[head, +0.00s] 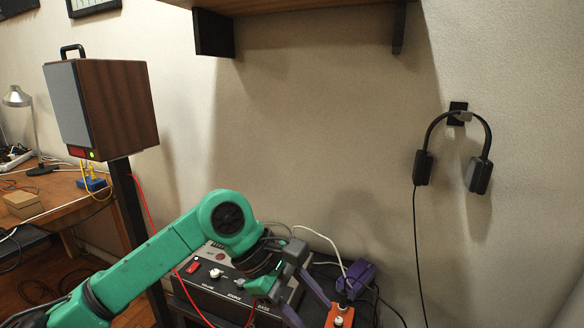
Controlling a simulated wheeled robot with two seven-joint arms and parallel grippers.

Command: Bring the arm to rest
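My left arm, green with dark joints, comes in from the left and bends down at its elbow over an amplifier. My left gripper (312,313) points down and to the right beside the amplifier's right end. Its two grey-purple fingers are spread apart, and I see nothing held between them. The fingertips are close to an orange box with a white knob (340,316) in the picture; I cannot tell whether they touch it. My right arm and gripper are not in view.
The black amplifier (214,284) has knobs and a red switch. Loose cables and a purple box (359,279) lie to its right. A wooden speaker (118,105) stands left on a post. Headphones (424,168) hang on the wall. A shelf (300,6) juts out above. The middle wall area is clear.

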